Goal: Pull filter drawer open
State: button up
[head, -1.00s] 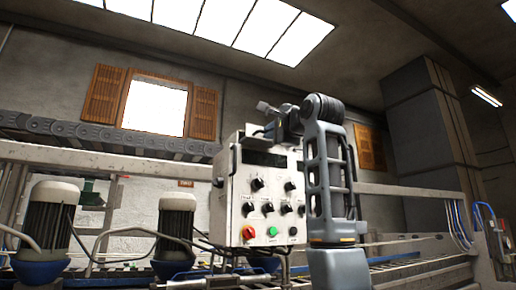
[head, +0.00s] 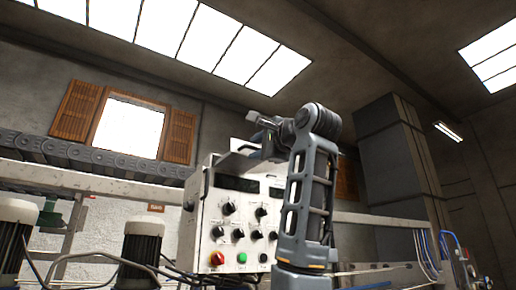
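I cannot make out a filter drawer in the head view. A white control box (head: 200,221) with black knobs, a red knob and a green button stands at the middle. My arm rises in front of its right side. My gripper (head: 256,118) is at the arm's end, above the box's top edge in the picture and pointing left. It is small and seen from behind, so I cannot tell whether its fingers are open or shut. Nothing shows held in it.
Grey motors (head: 142,247) stand at the lower left, with cables around them. A roller chain conveyor (head: 95,158) and a pale beam (head: 80,180) run behind the box. A grey column (head: 385,165) is at right. A shuttered window (head: 128,125) is in the back wall.

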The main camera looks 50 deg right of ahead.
jog(key=b+v, duration=0.2)
jog(key=v, duration=0.5)
jog(key=shift+s, duration=0.4)
jog(key=shift+w+a+f, duration=0.1)
jog(key=shift+f, duration=0.1)
